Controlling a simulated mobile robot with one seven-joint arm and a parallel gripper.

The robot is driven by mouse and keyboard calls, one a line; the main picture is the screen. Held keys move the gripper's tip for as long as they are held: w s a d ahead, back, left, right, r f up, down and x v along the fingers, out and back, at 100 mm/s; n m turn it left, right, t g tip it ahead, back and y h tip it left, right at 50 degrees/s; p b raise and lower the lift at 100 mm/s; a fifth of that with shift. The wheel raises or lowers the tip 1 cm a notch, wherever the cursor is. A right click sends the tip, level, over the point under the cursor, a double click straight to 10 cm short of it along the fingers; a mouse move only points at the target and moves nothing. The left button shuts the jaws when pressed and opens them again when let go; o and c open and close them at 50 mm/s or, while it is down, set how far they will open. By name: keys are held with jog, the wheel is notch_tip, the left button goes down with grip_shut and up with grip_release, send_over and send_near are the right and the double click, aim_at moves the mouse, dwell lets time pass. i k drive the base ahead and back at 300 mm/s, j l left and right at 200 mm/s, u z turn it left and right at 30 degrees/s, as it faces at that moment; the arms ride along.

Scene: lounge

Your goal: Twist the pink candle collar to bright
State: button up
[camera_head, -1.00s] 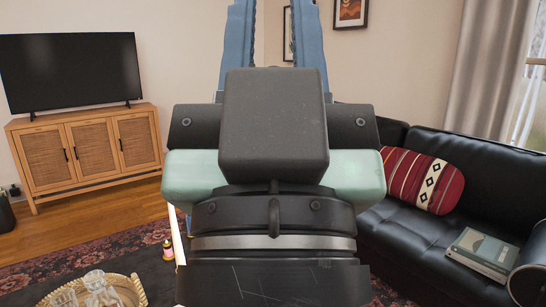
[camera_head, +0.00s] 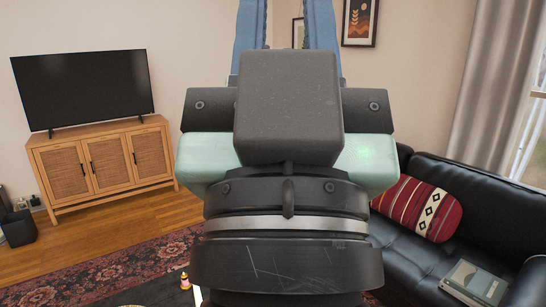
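A small object with pink and yellow parts (camera_head: 185,281), possibly the candle with the pink collar, shows low in the head view, left of my arm. It is too small to make out a collar or its setting. My gripper (camera_head: 286,12) points up and away at the top of the picture, far from that object. Its two blue fingers stand well apart with nothing seen between them. The fingertips are cut off by the top edge. My wrist and arm hide the middle of the scene.
A wooden cabinet (camera_head: 104,167) with a television (camera_head: 84,88) stands at the back left. A black sofa (camera_head: 488,190) with a red patterned cushion (camera_head: 418,208) and a book (camera_head: 474,284) is at the right. A patterned rug (camera_head: 110,262) and open wood floor (camera_head: 130,220) lie at the left.

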aim_at(184, 276)
jog(key=i+l+z, duration=0.15)
jog(key=i+z, duration=0.45)
jog(key=z, duration=0.2)
jog(key=i+l, duration=0.15)
jog(key=i, duration=0.35)
jog(key=i+l+u, duration=0.1)
jog(key=i, duration=0.4)
jog(key=i+l+u, duration=0.1)
jog(key=i+l, duration=0.15)
jog(key=i, duration=0.2)
jog(key=i+u, duration=0.2)
jog(key=u, duration=0.25)
jog(key=i+u, duration=0.2)
jog(key=u, duration=0.2)
jog(key=i+u, duration=0.2)
jog(key=u, duration=0.25)
jog(key=i+l+u, duration=0.15)
jog(key=u, duration=0.25)
jog(key=i+u, duration=0.2)
jog(key=u, duration=0.25)
jog(key=i+u, duration=0.2)
jog(key=u, duration=0.25)
jog(key=i+l+u, duration=0.1)
jog(key=u, duration=0.4)
jog(key=i+l+u, duration=0.25)
jog(key=u, duration=0.2)
